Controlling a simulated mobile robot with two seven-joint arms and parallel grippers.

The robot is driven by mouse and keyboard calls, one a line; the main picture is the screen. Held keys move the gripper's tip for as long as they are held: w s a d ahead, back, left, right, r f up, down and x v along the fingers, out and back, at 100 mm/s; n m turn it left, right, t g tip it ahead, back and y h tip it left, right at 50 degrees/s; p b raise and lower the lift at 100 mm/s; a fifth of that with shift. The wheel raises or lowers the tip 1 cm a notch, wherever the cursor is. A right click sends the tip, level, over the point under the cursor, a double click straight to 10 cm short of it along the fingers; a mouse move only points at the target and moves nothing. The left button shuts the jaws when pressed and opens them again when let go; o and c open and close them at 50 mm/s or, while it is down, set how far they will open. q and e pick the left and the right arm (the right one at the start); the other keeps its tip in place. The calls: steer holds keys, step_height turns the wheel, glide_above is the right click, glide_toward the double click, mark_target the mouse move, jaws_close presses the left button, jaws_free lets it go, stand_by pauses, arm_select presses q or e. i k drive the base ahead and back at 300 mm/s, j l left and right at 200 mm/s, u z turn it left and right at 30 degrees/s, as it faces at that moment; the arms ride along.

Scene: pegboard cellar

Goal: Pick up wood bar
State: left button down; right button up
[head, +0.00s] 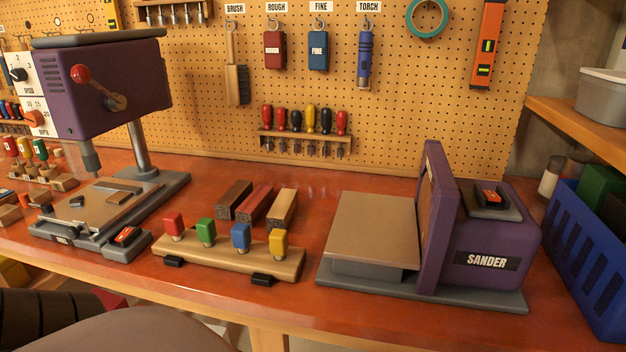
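Three short wood bars lie side by side on the red-brown workbench, in the middle of the head view. The left one is dark brown (234,199), the middle one is reddish (256,205) and the right one is light tan (282,210). Their near ends show paler or speckled grain. In front of them stands a long pale wood block (215,257) with red, green, blue and yellow pegs, which partly hides their near side. Neither of my grippers is in view, and nothing holds the bars.
A purple drill press (110,90) stands left of the bars. A purple sander (490,235) with a flat brown table (372,230) stands right. A pegboard (400,100) with hanging tools rises behind. A blue crate (590,255) is at far right.

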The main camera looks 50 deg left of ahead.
mark_target(249, 213)
steer(key=u, duration=1.85)
